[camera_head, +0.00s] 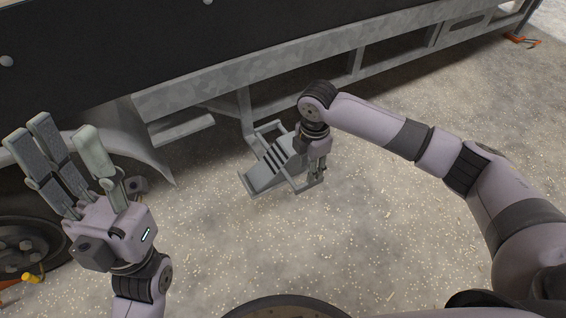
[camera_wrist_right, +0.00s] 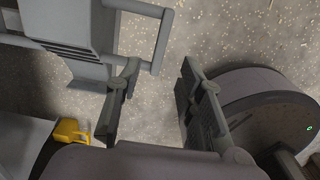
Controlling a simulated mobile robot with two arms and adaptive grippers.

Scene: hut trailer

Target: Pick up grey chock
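A grey slotted, step-like piece (camera_head: 270,172) with side rails stands on the ground beside the trailer frame. It also shows at the upper left of the right wrist view (camera_wrist_right: 82,35). My right gripper (camera_head: 316,178) points down at its right side. In the right wrist view my right gripper (camera_wrist_right: 155,100) is open, with only bare ground between its fingers; a rail of the grey piece is close to the left finger. My left gripper (camera_head: 65,140) is raised at the left, fingers up, open and empty.
The trailer frame (camera_head: 290,62) runs across the back. A wheel (camera_head: 22,248) is at the lower left, with a small yellow part (camera_head: 33,278) near it. A yellow object (camera_wrist_right: 68,131) lies lower left in the right wrist view. The speckled ground (camera_head: 400,230) is otherwise largely clear.

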